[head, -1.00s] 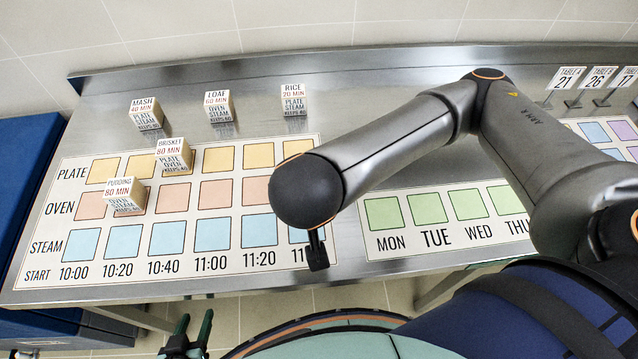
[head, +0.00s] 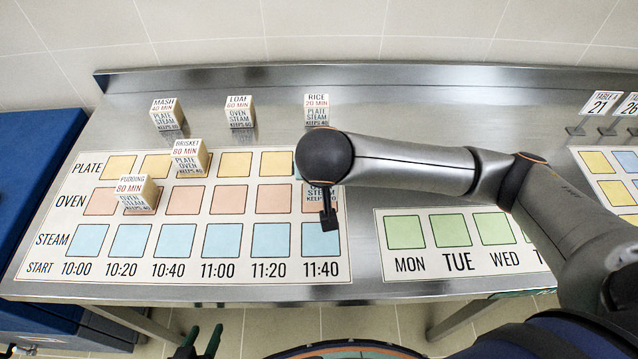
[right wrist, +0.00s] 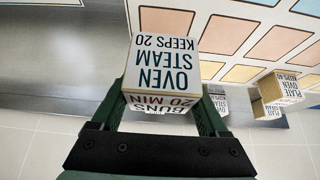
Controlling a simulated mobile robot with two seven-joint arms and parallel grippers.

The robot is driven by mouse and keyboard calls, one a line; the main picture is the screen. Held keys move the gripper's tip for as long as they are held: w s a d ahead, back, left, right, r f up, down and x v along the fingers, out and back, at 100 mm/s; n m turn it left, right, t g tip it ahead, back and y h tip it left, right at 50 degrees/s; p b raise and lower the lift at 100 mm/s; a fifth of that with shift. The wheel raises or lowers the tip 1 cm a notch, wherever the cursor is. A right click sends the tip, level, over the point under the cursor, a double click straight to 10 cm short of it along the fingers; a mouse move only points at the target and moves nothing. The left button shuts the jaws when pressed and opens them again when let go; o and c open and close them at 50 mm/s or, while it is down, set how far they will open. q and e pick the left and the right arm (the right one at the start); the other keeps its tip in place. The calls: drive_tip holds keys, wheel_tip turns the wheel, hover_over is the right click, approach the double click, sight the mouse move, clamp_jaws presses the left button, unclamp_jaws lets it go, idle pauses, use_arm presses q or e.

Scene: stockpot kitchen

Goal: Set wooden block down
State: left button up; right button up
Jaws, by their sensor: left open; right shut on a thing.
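My right gripper (right wrist: 165,88) is shut on a wooden block (right wrist: 162,68) marked BUNS, 20 MIN, OVEN STEAM, KEEPS 20. In the head view the wooden block (head: 314,195) shows partly under my right arm, over the 11:40 column of the schedule mat (head: 190,219), around the OVEN row. My arm hides its upper part and the right gripper's fingers. I cannot tell whether the block touches the mat. My left gripper (head: 200,342) is open and empty at the bottom edge, in front of the counter.
The pudding block (head: 137,195) and brisket block (head: 190,158) stand on the mat's left part. Mash (head: 168,116), loaf (head: 240,113) and rice (head: 316,112) blocks stand behind it. A weekday mat (head: 400,263) lies to the right. The STEAM row is clear.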

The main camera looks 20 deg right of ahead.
drive_tip(key=x, duration=0.3)
drive_tip(key=shift+w, duration=0.25)
drive_tip(key=shift+w+f, duration=0.15)
drive_tip(key=shift+f, duration=0.75)
drive_tip(key=shift+w+f, duration=0.1)
drive_tip(key=shift+f, duration=0.8)
drive_tip(key=shift+f, duration=0.15)
drive_tip(key=o, duration=1.4)
drive_tip(key=shift+s+r, duration=0.1)
drive_tip(key=shift+r, duration=0.2)
drive_tip(key=p+v, duration=0.1)
drive_tip(key=v, duration=1)
drive_tip(key=shift+s+r, duration=0.15)
drive_tip(key=shift+r, duration=0.15)
